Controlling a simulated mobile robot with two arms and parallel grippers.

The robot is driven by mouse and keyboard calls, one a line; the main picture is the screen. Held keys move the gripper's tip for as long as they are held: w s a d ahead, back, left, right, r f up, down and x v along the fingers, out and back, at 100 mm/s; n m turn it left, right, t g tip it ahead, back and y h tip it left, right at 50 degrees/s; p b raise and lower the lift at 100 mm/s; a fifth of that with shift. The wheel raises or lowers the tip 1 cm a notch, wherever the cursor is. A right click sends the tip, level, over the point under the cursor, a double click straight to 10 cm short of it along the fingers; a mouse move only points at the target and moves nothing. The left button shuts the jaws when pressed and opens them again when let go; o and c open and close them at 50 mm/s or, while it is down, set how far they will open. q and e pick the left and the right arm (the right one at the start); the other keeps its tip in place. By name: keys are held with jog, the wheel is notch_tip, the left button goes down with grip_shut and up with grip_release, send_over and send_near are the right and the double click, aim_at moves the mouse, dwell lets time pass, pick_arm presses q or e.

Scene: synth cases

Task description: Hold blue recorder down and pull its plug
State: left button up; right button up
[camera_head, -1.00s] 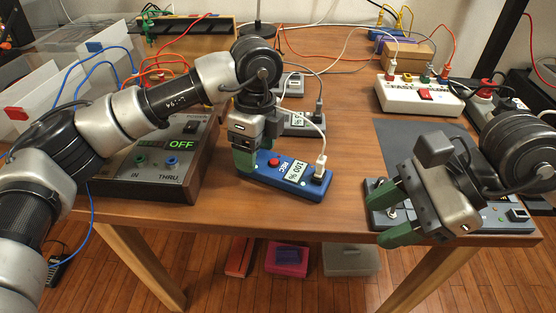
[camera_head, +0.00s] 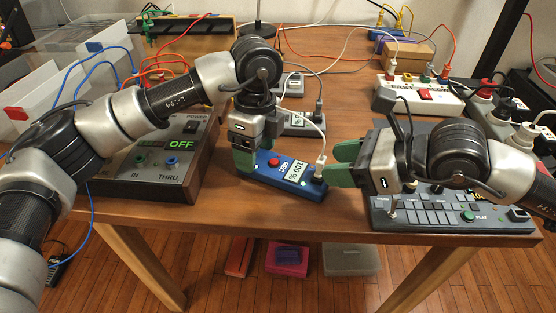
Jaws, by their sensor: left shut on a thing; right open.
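The blue recorder (camera_head: 291,184) lies near the front edge of the table, with a red REC button and a display reading 100 %. A white plug (camera_head: 321,161) stands in the dark socket at its right end, with a white cable running up and back. My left gripper (camera_head: 250,160) is shut on the left end of the recorder; its fingers hide that end. My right gripper (camera_head: 341,163) is open, its green fingers pointing left, just right of the plug. I cannot tell whether the plug is between the fingers.
A grey device with buttons (camera_head: 440,218) lies under my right arm. A box showing OFF (camera_head: 165,180) stands to the left. Grey plugged units (camera_head: 297,120) lie behind the recorder. A white power strip (camera_head: 410,97) is at the back right. Loose cables cross the table's back.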

jog(key=shift+x, duration=1.4)
jog(key=c, duration=0.8)
jog(key=o, duration=1)
jog(key=shift+s+d, duration=0.1)
jog(key=shift+d, duration=0.05)
jog(key=v, duration=1.1)
jog(key=shift+s+d+r, duration=0.15)
jog(key=shift+d+r, duration=0.05)
jog(key=shift+d, duration=0.1)
jog(key=shift+c, duration=0.2)
